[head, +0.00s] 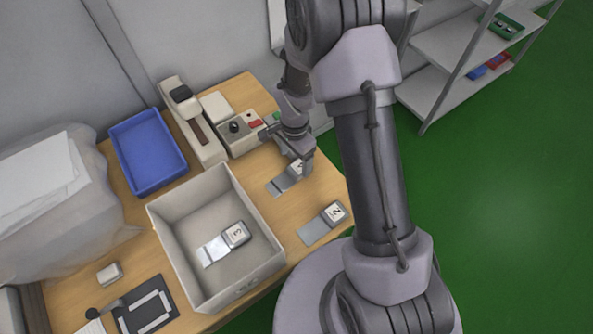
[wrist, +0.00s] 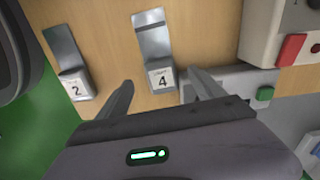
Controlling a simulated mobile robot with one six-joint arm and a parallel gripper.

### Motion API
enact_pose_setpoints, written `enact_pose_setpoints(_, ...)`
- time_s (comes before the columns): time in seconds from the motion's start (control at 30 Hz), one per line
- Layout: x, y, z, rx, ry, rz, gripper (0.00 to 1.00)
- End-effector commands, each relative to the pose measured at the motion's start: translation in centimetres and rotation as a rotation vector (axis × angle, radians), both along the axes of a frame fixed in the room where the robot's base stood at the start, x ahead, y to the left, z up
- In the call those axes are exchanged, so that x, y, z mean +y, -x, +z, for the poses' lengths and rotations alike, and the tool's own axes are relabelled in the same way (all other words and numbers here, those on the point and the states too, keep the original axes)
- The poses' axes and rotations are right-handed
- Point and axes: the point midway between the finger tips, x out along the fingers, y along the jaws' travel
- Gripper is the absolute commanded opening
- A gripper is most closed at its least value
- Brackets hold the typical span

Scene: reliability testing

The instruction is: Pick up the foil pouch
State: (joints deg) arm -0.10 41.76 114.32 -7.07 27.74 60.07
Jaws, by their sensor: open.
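Several silver foil pouches, each with a pale numbered block at one end, are in view. The foil pouch numbered 4 (wrist: 152,42) lies on the wooden table; in the head view its foil end (head: 279,186) shows while my gripper (head: 301,168) partly covers its block. In the wrist view my gripper (wrist: 161,88) is open and empty, one finger to each side of block 4. I cannot tell the height between fingers and block. The foil pouch numbered 2 (head: 314,231) lies nearer the table's right edge, also in the wrist view (wrist: 62,45).
A grey open box (head: 166,239) holds the pouch numbered 3 (head: 213,250). A blue tray (head: 145,150) stands behind it. A beige device with a red button (head: 254,124) is close behind my gripper. Grey shelves (head: 455,50) stand at the right over green floor.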

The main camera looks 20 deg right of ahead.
Motion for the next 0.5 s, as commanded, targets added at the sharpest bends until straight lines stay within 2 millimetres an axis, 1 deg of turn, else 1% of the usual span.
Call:
enact_pose_setpoints(0.07,0.0,0.0,-0.7,0.0,0.0,0.0,0.78)
enact_pose_setpoints(0.13,0.1,0.1,-1.9,0.0,0.0,0.001,0.78)
enact_pose_setpoints(0.2,0.1,0.1,-3.4,0.001,-0.001,0.0,0.78)
enact_pose_setpoints(0.3,0.1,0.1,-5.2,0.001,-0.001,0.0,0.78)
enact_pose_setpoints(0.37,0.1,0.1,-5.4,-0.001,0.0,0.0,0.78)
enact_pose_setpoints(0.5,0.1,0.1,-5.2,-0.001,0.0,0.0,0.78)
